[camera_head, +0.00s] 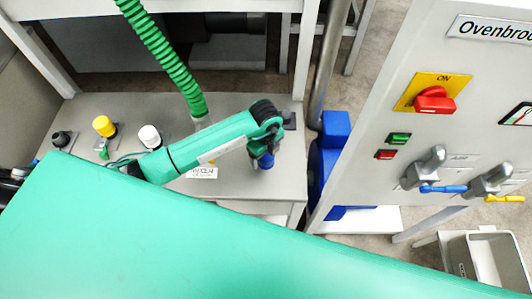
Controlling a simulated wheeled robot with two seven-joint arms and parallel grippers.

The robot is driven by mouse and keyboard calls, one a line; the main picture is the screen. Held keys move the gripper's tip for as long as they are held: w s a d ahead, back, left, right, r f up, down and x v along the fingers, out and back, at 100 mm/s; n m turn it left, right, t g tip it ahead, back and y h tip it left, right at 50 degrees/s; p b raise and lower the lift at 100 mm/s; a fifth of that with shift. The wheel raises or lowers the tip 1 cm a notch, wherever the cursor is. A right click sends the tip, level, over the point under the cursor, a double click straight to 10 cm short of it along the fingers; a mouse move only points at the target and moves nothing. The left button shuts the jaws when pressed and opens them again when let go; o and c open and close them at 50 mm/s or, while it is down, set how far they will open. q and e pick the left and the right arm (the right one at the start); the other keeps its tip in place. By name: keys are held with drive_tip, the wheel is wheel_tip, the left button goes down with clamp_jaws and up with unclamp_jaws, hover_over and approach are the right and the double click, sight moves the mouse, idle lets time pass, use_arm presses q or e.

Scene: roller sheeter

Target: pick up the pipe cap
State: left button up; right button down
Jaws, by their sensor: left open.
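I cannot tell for sure which part is the pipe cap. A small blue piece (266,161) shows at the bench's right side. My green left arm reaches across the bench from the left. My left gripper (267,145) is at the arm's far end, close above the blue piece; I cannot tell whether they touch. It is open, though its fingers are small and partly hidden. My right gripper is not in view.
A ribbed green hose (165,50) comes down to the bench behind my arm. A large green surface (200,245) fills the foreground. A control panel (440,150) with switches and valves stands at right, a blue machine (330,150) beside it. A grey bin (490,258) sits lower right.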

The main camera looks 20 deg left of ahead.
use_arm(q)
drive_tip(key=shift+f, duration=0.45)
drive_tip(key=shift+c, duration=0.2)
drive_tip(key=c, duration=1.1)
drive_tip(key=shift+r, duration=0.15)
drive_tip(key=shift+r+b, duration=1.35)
drive_tip(key=shift+r, duration=8.55)
